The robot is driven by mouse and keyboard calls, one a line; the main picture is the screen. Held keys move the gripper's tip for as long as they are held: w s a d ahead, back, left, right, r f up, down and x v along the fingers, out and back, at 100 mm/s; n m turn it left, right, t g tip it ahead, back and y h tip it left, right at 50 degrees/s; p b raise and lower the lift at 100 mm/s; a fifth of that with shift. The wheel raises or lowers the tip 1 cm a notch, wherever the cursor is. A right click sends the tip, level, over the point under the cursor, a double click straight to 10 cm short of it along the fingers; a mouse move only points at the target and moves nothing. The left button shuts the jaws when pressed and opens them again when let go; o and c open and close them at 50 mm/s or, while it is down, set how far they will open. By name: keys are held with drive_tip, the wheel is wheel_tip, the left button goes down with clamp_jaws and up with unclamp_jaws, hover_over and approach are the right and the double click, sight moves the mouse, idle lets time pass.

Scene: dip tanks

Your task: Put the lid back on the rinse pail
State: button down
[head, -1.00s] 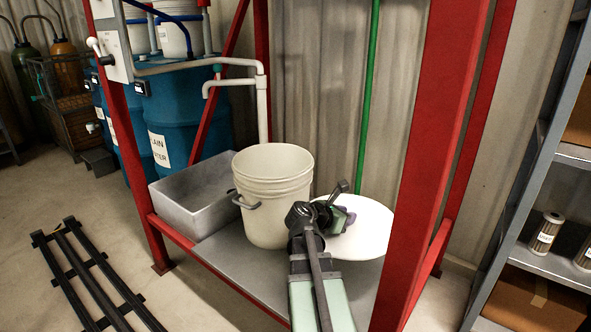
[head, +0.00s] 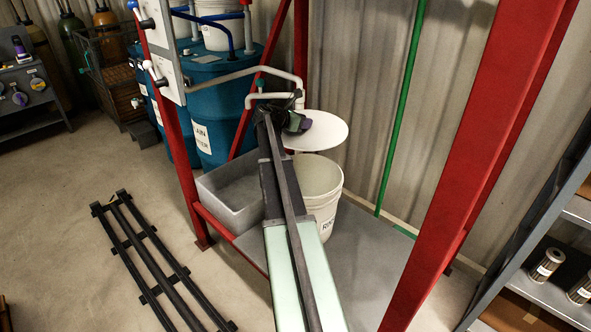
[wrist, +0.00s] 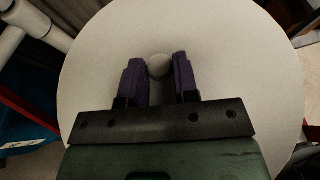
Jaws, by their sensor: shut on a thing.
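The white round lid (head: 318,130) is held up above and behind the rinse pail, near the grey pipe. It fills most of the wrist view (wrist: 230,60). My gripper (wrist: 159,75) has its purple fingers shut on the round knob (wrist: 159,66) at the lid's middle; in the head view it shows at the lid's left edge (head: 300,124). The white rinse pail (head: 320,185) stands upright on the grey shelf, its mouth open towards the camera. My arm hides its left side, and the lid overlaps its far rim in the picture.
A grey metal basin (head: 228,200) stands left of the pail. A grey pipe spout (head: 280,98) is right behind my gripper and the lid. Red frame posts (head: 480,150) stand to the right and left. The grey shelf (head: 370,250) is bare right of the pail.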

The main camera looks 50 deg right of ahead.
drive_tip(key=shift+s+f+b, duration=0.15)
drive_tip(key=shift+f+b, duration=0.25)
wheel_tip(320, 180, down, 20)
drive_tip(key=b, duration=2)
drive_tip(key=c, duration=0.9)
unclamp_jaws()
drive_tip(key=shift+r, duration=0.1)
drive_tip(key=shift+o, duration=0.2)
